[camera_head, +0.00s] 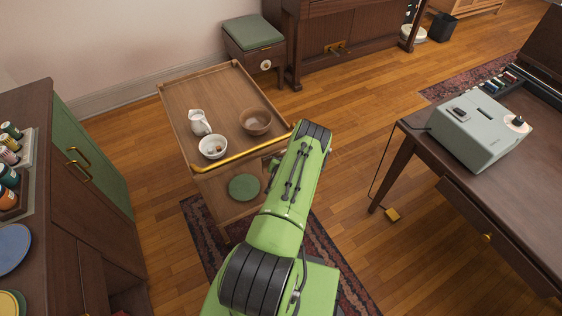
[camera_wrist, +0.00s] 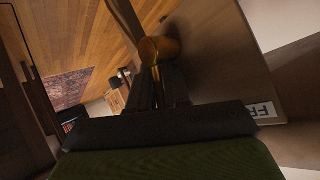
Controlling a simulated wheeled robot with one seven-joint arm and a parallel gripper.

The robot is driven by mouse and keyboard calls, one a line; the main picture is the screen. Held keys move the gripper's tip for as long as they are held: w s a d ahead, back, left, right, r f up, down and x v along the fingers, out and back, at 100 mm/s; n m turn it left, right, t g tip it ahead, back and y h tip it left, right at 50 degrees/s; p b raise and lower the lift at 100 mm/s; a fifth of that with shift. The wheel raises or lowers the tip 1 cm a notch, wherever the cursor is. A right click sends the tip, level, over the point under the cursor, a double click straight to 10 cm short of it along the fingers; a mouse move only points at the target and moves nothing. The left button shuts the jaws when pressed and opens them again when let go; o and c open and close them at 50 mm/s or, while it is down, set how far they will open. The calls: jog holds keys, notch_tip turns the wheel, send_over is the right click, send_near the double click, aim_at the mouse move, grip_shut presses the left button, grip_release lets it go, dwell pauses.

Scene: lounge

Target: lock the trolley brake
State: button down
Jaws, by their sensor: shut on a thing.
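The wooden trolley (camera_head: 180,118) stands ahead of me, with a brass push bar (camera_head: 240,156) along its near edge. My arm reaches over its near right corner and hides the gripper and that part of the trolley in the head view. In the wrist view my gripper (camera_wrist: 167,83) is shut on a rounded brass knob (camera_wrist: 160,48) beside a brown panel (camera_wrist: 218,55). The knob appears to belong to the trolley brake. A white label (camera_wrist: 262,110) with partly cut-off letters, beginning with F, sits on the panel. The brake's position is unclear.
A white jug (camera_head: 199,123), a white bowl (camera_head: 213,147) and a brown bowl (camera_head: 256,121) stand on the trolley top. A green plate (camera_head: 244,187) lies on its lower shelf. A cabinet (camera_head: 95,150) is at left, a desk (camera_head: 450,160) at right.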

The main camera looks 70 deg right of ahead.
jog(key=shift+s+d+r+m+t+y+b, duration=0.1)
jog(key=shift+s+d+m+t+y+b, duration=0.2)
jog(key=shift+d+b, duration=0.1)
dwell(0.4)
jog(key=c, duration=1.2)
grip_release()
jog(key=shift+s, duration=0.15)
jog(key=shift+o, duration=0.2)
jog(key=shift+a, duration=0.1)
jog(key=p+v, duration=0.1)
jog(key=v, duration=1.4)
jog(key=shift+s+r, duration=0.15)
jog(key=shift+r, duration=0.1)
jog(key=shift+a, duration=0.15)
